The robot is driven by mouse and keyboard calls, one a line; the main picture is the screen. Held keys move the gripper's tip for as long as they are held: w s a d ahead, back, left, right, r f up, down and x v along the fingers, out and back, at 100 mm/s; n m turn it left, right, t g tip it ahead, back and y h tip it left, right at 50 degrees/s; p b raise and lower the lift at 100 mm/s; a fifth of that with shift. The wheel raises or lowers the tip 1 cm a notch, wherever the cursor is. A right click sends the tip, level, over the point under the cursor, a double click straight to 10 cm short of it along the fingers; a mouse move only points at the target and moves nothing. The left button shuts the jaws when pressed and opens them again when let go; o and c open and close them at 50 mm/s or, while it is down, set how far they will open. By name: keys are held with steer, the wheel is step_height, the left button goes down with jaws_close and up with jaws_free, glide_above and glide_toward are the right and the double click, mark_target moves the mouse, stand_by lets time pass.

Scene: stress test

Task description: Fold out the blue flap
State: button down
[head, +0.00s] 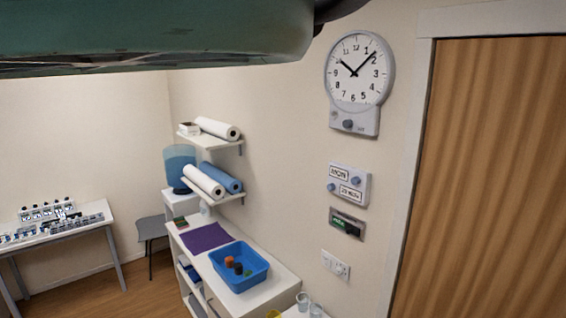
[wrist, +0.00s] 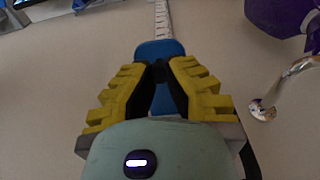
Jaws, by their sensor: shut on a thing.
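In the wrist view my gripper (wrist: 160,68) has yellow ridged fingers with dark inner pads, closed on a blue piece (wrist: 158,48). The blue piece shows beyond the fingertips and in the gap between the fingers. A narrow whitish strip with dark marks (wrist: 161,18) runs from its far end to the top edge. The fingers hide part of the blue piece, and I cannot tell whether it is the blue flap. The head view does not show my gripper, and no flap can be made out there.
In the wrist view a purple object (wrist: 278,12) is at the upper right, with a shiny spoon-like object (wrist: 283,85) below it. In the head view, a white cabinet (head: 262,294) bears a blue tray (head: 240,284). A wooden door (head: 490,180) is on the right.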

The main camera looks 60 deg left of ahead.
steer(key=shift+d, duration=0.1)
steer(key=c, duration=0.9)
jaws_free()
steer(key=shift+o, duration=0.2)
steer(key=shift+w+f, duration=0.1)
steer(key=shift+f, duration=0.05)
